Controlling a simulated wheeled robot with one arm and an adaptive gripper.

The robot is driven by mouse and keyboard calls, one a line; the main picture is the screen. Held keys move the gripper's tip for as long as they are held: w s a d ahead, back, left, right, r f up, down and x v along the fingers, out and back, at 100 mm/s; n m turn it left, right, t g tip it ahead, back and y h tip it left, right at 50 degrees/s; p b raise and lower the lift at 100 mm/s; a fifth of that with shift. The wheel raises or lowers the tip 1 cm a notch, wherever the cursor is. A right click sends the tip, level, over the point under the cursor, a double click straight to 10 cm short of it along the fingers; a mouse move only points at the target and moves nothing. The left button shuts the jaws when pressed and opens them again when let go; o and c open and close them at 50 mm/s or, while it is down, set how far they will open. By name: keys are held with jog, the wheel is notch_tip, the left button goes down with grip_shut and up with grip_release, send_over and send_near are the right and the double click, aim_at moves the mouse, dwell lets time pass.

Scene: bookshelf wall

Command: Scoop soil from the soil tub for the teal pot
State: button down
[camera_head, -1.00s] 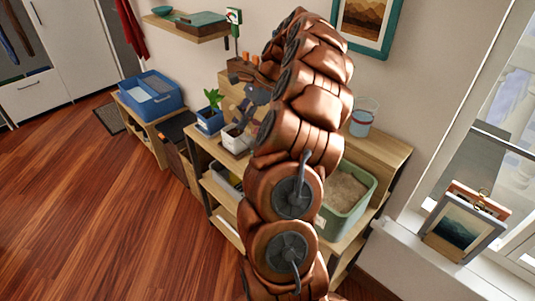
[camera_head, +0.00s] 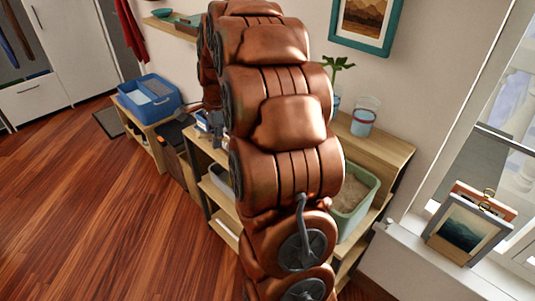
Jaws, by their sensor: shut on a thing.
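The soil tub (camera_head: 373,197) is a pale green bin with light brown soil (camera_head: 350,192) on a lower shelf, right of my arm, which hides its left part. My gripper (camera_head: 211,118) shows only as small dark parts left of my arm, over the upper shelf and apart from the tub. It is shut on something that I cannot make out. Another bluish pot (camera_head: 335,101) with a green plant stands behind my arm. I cannot tell which pot is the teal one.
A clear bucket (camera_head: 365,116) with blue contents stands on the top shelf (camera_head: 385,148). A blue crate (camera_head: 150,97) sits on a low bench at left. A framed picture (camera_head: 464,232) leans by the window.

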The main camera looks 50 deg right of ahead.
jog(key=a+h, duration=0.1)
jog(key=a+f+h+b, duration=0.1)
jog(key=a, duration=0.1)
jog(key=w+a+h+b, duration=0.1)
jog(key=a, duration=0.1)
jog(key=shift+w+f+g, duration=0.1)
jog(key=shift+f+g, duration=0.25)
jog(key=shift+g, duration=0.05)
dwell(0.4)
